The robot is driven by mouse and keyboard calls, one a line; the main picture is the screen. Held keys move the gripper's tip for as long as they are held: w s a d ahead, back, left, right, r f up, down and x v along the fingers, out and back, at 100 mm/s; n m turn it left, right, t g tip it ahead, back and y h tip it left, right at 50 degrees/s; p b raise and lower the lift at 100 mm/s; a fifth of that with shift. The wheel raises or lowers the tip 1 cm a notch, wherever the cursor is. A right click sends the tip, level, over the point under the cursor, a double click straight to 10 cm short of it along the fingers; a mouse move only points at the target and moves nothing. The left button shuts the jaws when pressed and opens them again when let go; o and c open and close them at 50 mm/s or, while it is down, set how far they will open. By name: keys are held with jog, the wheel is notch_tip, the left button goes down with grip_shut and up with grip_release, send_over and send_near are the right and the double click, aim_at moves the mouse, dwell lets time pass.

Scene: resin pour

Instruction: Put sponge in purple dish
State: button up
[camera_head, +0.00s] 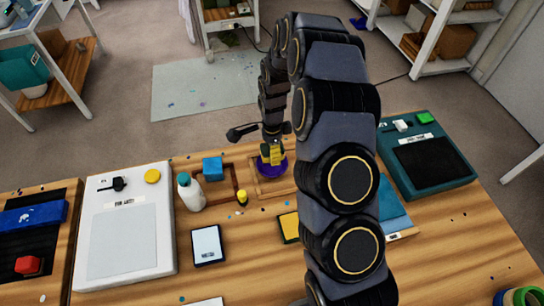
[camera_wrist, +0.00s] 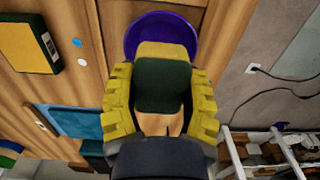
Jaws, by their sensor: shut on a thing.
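My gripper (camera_wrist: 160,92) shows in the wrist view with its yellow fingers on both sides of a dark green and yellow block, which looks like the sponge (camera_wrist: 164,84). It is shut on this block. The purple dish (camera_wrist: 132,32) is just beyond the block, partly hidden by it. In the head view my gripper (camera_head: 271,155) is over the purple dish (camera_head: 262,172), which sits at the back of the wooden table. I cannot tell whether the sponge touches the dish; the sponge is not clear in the head view.
A blue cube (camera_head: 212,168), a white bottle (camera_head: 191,192) and a small yellow bottle (camera_head: 242,198) stand left of the dish. A white scale (camera_head: 125,240) is further left, a teal scale (camera_head: 425,160) at right. My arm hides the table's middle.

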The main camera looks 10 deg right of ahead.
aim_at(272, 167)
jog(key=shift+f, duration=1.6)
jog(key=shift+f, duration=0.55)
jog(key=o, duration=0.6)
